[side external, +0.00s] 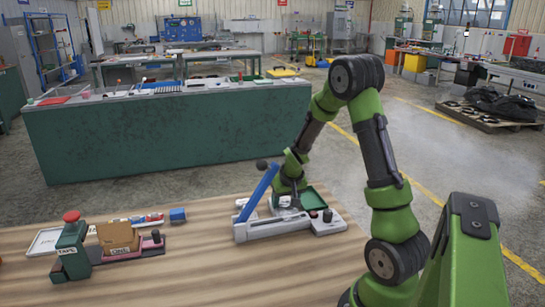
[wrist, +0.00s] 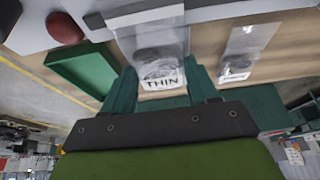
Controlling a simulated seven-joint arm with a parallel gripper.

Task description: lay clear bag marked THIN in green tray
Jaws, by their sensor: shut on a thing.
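A coiled grey thing shows inside the bag. The green tray (wrist: 82,72) lies to the left of the fingers, apart from the bag. In the side external view, my gripper (side external: 287,198) is low over the grey bench device, just left of the green tray (side external: 318,192). The bag is too small to tell clearly there.
A second clear bag (wrist: 240,48) with a label lies to the right in the wrist view. Bare wood lies between.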

